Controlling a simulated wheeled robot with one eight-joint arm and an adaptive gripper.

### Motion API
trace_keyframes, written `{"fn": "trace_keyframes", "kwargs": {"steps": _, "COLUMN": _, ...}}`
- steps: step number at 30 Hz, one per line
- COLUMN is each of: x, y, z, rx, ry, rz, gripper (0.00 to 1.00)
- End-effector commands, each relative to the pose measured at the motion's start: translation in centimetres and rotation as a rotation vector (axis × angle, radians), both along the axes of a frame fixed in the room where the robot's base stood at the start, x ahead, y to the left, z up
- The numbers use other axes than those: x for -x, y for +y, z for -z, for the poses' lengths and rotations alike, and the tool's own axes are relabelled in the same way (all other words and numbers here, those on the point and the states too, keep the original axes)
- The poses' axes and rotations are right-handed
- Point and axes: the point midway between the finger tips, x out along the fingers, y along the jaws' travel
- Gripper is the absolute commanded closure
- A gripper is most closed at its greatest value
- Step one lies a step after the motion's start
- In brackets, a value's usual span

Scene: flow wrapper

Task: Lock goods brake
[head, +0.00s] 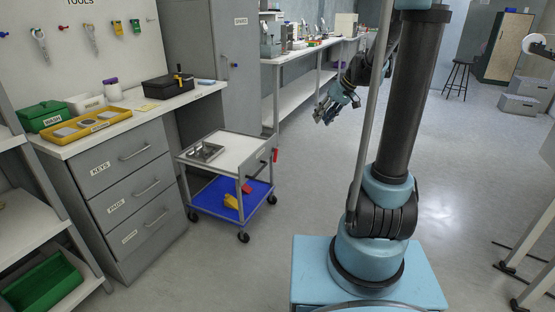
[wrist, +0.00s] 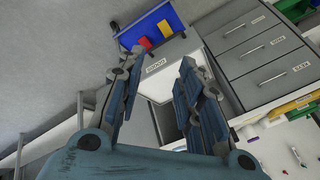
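The goods trolley (head: 232,152) stands on castors beside the drawer cabinet, with a pale top and a blue lower shelf (head: 229,199). A small red part (head: 275,155) hangs at its right side; I cannot tell whether it is the brake or how it is set. In the wrist view the trolley's label (wrist: 156,66) seems to read GOODS, and its blue shelf (wrist: 138,34) shows beyond the fingers. My gripper (head: 333,108) is in the air to the right of the trolley, apart from it. In the wrist view my gripper (wrist: 155,85) is open and empty.
The drawer cabinet (head: 125,170) closes off the left. A long workbench (head: 312,55) stands behind. The floor right of the trolley is clear.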

Motion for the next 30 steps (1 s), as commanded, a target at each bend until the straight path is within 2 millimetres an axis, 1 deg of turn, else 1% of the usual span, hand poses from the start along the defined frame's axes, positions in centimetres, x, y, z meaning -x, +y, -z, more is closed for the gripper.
{"fn": "trace_keyframes", "kwargs": {"steps": 1, "x": -1.5, "y": 0.2, "z": 0.4, "rx": -0.015, "ry": -0.007, "rz": -0.012, "gripper": 0.67}}
{"fn": "trace_keyframes", "kwargs": {"steps": 3, "x": -3.5, "y": 0.6, "z": 0.8, "rx": -0.038, "ry": -0.019, "rz": -0.033, "gripper": 0.67}}
{"fn": "trace_keyframes", "kwargs": {"steps": 8, "x": -7.7, "y": 1.5, "z": 2.3, "rx": -0.089, "ry": -0.051, "rz": -0.078, "gripper": 0.67}}
{"fn": "trace_keyframes", "kwargs": {"steps": 14, "x": -12.8, "y": 2.4, "z": 4.7, "rx": -0.153, "ry": -0.093, "rz": -0.133, "gripper": 0.67}}
{"fn": "trace_keyframes", "kwargs": {"steps": 18, "x": -16.1, "y": 3.0, "z": 6.8, "rx": -0.198, "ry": -0.126, "rz": -0.171, "gripper": 0.67}}
{"fn": "trace_keyframes", "kwargs": {"steps": 23, "x": -19.6, "y": 3.5, "z": 9.6, "rx": -0.248, "ry": -0.167, "rz": -0.211, "gripper": 0.67}}
{"fn": "trace_keyframes", "kwargs": {"steps": 30, "x": -24.2, "y": 4.2, "z": 14.5, "rx": -0.323, "ry": -0.235, "rz": -0.266, "gripper": 0.67}}
